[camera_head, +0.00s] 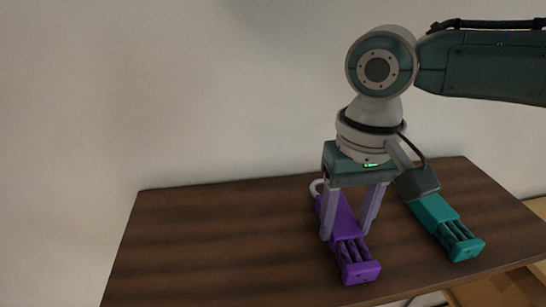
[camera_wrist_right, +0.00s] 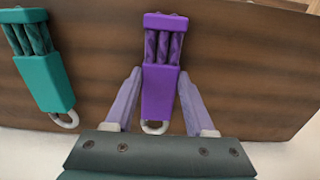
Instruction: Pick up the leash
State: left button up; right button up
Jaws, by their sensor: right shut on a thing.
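A purple leash (camera_head: 340,217) with a braided section between two blocks and a metal ring at one end lies on the wooden table. It also shows in the right wrist view (camera_wrist_right: 159,93), where its ring (camera_wrist_right: 154,127) is nearest my gripper's body. My right gripper (camera_head: 346,234) points down over it, with one finger on each side, shut on its solid purple block. A similar teal leash (camera_head: 435,210) lies to the right, apart from the purple one, and also shows in the right wrist view (camera_wrist_right: 46,82). My left gripper is out of view.
The dark wooden table (camera_head: 210,245) is clear to the left of the purple leash. A plain pale wall (camera_head: 150,90) rises behind the table. The teal leash lies close to my right gripper's side.

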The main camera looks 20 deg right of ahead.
grip_shut()
